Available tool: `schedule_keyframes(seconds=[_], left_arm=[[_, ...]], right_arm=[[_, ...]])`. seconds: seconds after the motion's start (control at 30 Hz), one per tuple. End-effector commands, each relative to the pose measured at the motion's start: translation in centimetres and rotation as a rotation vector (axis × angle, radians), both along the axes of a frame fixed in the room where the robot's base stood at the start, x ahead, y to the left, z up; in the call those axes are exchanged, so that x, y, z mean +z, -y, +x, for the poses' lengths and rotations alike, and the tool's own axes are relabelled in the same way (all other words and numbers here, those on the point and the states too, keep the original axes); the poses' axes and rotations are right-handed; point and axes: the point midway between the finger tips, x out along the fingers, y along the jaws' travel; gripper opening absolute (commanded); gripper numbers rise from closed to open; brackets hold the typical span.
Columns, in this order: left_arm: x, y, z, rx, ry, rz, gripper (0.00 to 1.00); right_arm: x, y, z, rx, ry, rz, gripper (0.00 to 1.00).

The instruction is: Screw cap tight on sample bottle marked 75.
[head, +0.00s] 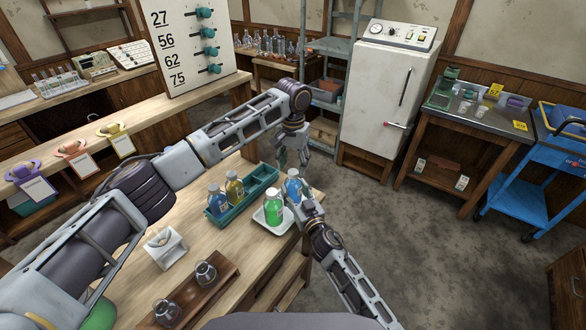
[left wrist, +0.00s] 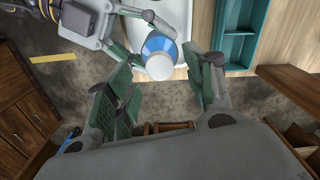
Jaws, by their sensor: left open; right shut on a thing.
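A bottle of blue liquid (head: 292,188) with a white top stands upright in the grasp of my right gripper (head: 300,200), by the white tray's far edge. The white top, seemingly a cap (left wrist: 160,67), faces the camera in the left wrist view, above the blue liquid (left wrist: 157,44). My left gripper (head: 293,160) points down from above, open, its green-padded fingers on either side of the cap and apart from it. My right gripper's fingers (left wrist: 140,35) reach the bottle from the upper left in that view. No number can be read on the bottle.
A white tray (head: 259,220) holds a green bottle (head: 274,208). A teal rack (head: 262,177) beside it holds a blue bottle (head: 217,200) and an amber one (head: 235,189). Flasks (head: 205,273) stand in a wooden holder nearer me. A board (head: 195,35) lists 27, 56, 62, 75.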

Motion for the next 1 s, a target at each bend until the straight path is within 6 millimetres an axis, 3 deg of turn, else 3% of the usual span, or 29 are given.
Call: schedule_keyframes(seconds=[0.5, 0.7, 1.0], left_arm=[[7.5, 0.0, 0.1, 0.0, 0.001, 0.0, 0.53], [8.9, 0.0, 0.1, 0.0, -0.001, -0.001, 0.53], [9.3, 0.0, 0.0, 0.0, -0.001, 0.0, 0.53]], right_arm=[[0.0, 0.0, 0.0, 0.0, 0.0, 0.0, 0.0], [0.0, 0.0, 0.0, 0.0, 0.0, 0.0, 0.0], [0.0, 0.0, 0.0, 0.0, 0.0, 0.0, 0.0]])
